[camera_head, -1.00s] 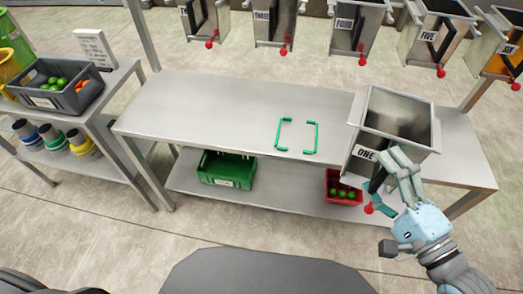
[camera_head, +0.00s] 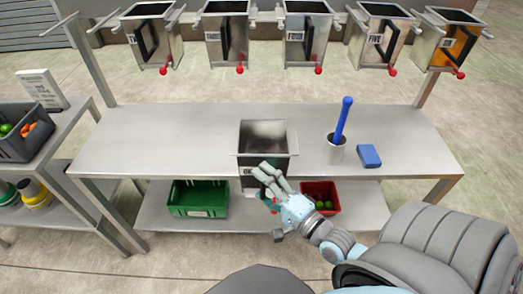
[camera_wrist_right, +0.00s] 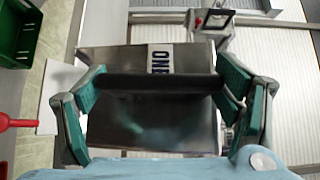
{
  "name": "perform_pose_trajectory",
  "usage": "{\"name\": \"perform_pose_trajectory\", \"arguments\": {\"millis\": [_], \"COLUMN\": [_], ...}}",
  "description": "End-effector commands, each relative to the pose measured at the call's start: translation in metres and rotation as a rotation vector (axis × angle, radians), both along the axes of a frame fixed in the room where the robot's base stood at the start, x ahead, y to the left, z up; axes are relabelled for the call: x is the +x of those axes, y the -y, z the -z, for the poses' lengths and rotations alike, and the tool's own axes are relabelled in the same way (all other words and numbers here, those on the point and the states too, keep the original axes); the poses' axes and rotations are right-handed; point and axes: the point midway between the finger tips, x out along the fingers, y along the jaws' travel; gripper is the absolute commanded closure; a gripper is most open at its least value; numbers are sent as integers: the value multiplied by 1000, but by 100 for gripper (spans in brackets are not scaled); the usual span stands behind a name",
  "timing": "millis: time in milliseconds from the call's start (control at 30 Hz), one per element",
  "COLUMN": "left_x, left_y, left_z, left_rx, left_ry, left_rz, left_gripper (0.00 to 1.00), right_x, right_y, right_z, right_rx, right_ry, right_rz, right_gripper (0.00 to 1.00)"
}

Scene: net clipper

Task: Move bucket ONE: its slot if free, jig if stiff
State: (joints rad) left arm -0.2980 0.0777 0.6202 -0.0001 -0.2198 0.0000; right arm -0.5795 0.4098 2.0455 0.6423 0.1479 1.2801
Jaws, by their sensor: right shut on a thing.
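Metal bucket ONE (camera_head: 263,134) is upright at the front middle of the steel table (camera_head: 190,138). My right gripper (camera_head: 268,177) is in front of it, shut on its dark handle. In the right wrist view the fingers (camera_wrist_right: 160,92) close around the dark handle bar (camera_wrist_right: 157,83), below the ONE label (camera_wrist_right: 160,59). I cannot tell whether the bucket touches the tabletop. The green corner marks on the tabletop are hidden, likely by the bucket. The rack place left of the leftmost bucket (camera_head: 153,32) shows no bucket. My left gripper is out of view.
Several buckets hang along the back rail, including FIVE (camera_head: 381,32). A green crate (camera_head: 190,200) and red crate (camera_head: 322,190) sit on the shelf below.

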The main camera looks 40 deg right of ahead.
Motion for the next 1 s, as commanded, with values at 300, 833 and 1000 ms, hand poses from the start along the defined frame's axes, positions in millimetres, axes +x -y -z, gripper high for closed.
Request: {"name": "perform_pose_trajectory", "arguments": {"millis": [300, 833, 1000], "left_x": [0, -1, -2], "left_y": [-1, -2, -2], "left_z": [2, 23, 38], "left_rx": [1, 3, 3], "left_ry": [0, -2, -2], "left_rz": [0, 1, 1], "left_gripper": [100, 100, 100], "right_x": [13, 72, 92], "right_y": [18, 63, 78], "right_z": [15, 23, 25], "right_rx": [-12, -11, -13], "right_ry": [2, 3, 4], "right_rz": [38, 37, 37], "right_gripper": [73, 73, 73]}}
